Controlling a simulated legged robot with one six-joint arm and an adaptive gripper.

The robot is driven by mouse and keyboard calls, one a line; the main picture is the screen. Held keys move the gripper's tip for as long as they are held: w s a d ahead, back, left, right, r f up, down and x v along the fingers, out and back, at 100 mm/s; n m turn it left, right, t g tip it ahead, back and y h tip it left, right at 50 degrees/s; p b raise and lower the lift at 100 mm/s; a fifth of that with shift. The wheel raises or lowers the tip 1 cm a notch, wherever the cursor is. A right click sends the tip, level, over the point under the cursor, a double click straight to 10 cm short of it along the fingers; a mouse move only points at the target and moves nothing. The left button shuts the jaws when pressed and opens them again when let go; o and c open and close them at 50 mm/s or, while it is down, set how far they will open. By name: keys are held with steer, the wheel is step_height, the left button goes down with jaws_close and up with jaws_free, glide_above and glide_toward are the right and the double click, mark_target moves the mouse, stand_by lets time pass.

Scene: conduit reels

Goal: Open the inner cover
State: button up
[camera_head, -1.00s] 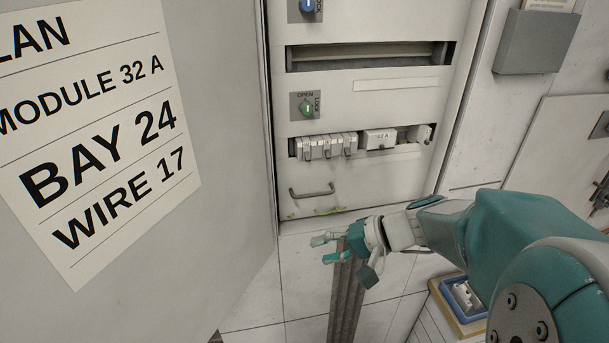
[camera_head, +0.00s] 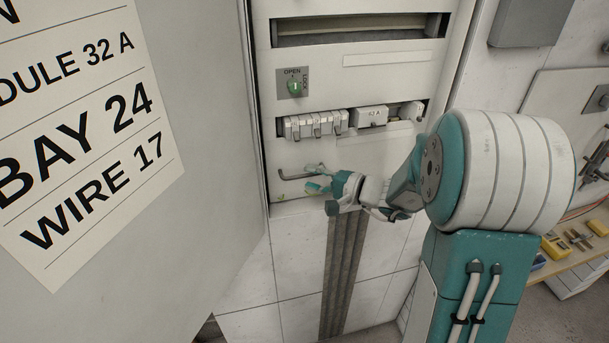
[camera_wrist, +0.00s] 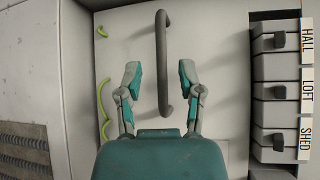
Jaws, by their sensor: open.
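The pale inner cover (camera_head: 385,152) stands in the cabinet and looks shut. Its grey bar handle (camera_head: 297,176) is near the lower left; the handle (camera_wrist: 164,30) also shows in the wrist view. A green knob (camera_head: 295,88) is above, beside the words OPEN and LOCK; its mark looks about upright, toward OPEN. My gripper (camera_head: 318,180) is at the handle's right end. In the wrist view my gripper (camera_wrist: 159,78) is open, with one finger on each side of the bar and a gap to both. I cannot tell how deep the fingers reach around it.
The open cabinet door (camera_head: 205,130) with a label sheet (camera_head: 85,130) fills the left. A row of breakers (camera_head: 315,124) crosses the cover. A grey conduit (camera_head: 345,270) runs down the wall below. A bench (camera_head: 580,240) with tools stands at right.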

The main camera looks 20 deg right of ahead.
steer(key=shift+x, duration=1.15)
steer(key=shift+c, duration=0.3)
jaws_close()
steer(key=shift+s, duration=0.15)
